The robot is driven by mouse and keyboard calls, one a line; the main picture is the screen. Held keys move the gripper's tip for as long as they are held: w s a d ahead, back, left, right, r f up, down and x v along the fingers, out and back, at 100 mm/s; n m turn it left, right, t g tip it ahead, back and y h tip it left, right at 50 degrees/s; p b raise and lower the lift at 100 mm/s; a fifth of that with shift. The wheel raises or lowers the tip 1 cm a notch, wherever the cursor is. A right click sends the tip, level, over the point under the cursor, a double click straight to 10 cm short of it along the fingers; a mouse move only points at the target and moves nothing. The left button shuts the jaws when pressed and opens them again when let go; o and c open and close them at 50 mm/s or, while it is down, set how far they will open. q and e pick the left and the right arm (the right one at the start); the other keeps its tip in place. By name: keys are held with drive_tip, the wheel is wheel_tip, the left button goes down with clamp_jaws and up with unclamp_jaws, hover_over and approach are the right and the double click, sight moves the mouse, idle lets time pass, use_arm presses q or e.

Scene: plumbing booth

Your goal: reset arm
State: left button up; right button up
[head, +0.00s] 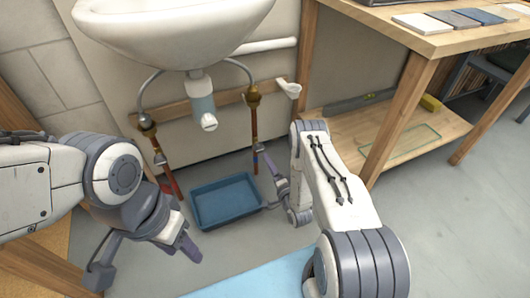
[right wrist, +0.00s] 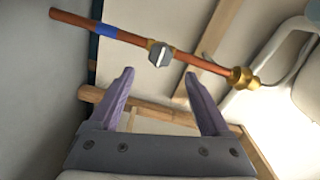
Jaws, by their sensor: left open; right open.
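My left gripper (head: 145,262) is open and empty, low at the left in the head view, in front of the blue tray. My right gripper (head: 267,180) is small and partly hidden by its own arm in the head view, close to the right supply pipe and the tray's right edge. In the right wrist view my right gripper (right wrist: 157,75) is open, with nothing between its fingers. Beyond its fingertips runs a copper pipe (right wrist: 118,37) with a blue band, a grey-handled valve (right wrist: 160,54) and a brass fitting (right wrist: 242,78).
A white sink (head: 170,30) hangs on the wall above a white trap (head: 203,105). A blue tray (head: 225,222) lies on the floor between the arms. A wooden workbench (head: 425,42) with a lower shelf (head: 455,125) stands at the right. A light blue mat (head: 255,282) lies in front.

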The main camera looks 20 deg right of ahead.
drive_tip(key=shift+s, duration=0.8)
